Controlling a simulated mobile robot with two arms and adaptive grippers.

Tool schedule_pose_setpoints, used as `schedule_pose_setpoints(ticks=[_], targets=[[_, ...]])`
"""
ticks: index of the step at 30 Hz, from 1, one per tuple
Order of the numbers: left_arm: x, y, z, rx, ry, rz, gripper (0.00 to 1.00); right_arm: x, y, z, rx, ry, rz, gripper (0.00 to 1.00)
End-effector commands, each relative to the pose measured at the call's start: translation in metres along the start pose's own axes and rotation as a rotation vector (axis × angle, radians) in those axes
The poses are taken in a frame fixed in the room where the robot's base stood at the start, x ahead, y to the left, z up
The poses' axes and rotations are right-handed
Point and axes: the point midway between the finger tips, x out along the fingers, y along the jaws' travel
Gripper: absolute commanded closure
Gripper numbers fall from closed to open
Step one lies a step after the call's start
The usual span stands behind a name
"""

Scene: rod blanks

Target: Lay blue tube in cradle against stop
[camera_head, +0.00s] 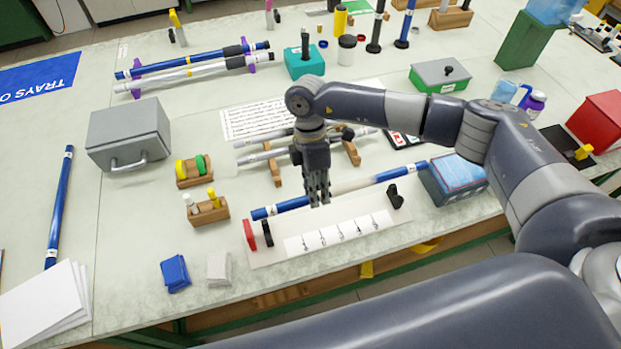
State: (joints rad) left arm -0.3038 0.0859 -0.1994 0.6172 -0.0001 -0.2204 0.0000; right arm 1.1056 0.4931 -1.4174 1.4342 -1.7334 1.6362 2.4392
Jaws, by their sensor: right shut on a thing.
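A blue tube (393,175) with a pale middle stretch lies roughly level, slanting from lower left to upper right. My right gripper (319,201) points down and is shut on it left of its middle. The cradle is a pale board (290,258) with a marked scale, two black supports, left (267,234) and right (395,197), and a red stop (249,236) at its left end. The tube shows behind the supports, outside them in the picture; its height over the table is unclear. My left gripper is out of view.
Wooden rests with grey rods (255,156) stand behind the tube. A blue-topped box (455,178) is close to its right end. Another blue tube (60,205) lies at far left. Blue (175,272) and grey (219,268) blocks lie left of the cradle, near the front edge.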

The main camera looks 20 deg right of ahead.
Motion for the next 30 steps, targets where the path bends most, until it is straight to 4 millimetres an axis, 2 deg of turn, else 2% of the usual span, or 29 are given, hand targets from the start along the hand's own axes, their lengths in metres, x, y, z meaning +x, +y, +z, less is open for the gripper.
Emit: schedule_pose_setpoints(ticks=[11,22,30], targets=[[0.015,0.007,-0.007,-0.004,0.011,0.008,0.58,0.019,0.005,0.001,0.027,0.008,-0.002,1.00],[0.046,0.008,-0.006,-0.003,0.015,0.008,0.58,0.054,0.016,0.001,0.025,0.008,-0.002,1.00],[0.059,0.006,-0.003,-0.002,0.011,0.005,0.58,0.076,0.023,0.001,0.024,0.008,-0.001,1.00]])
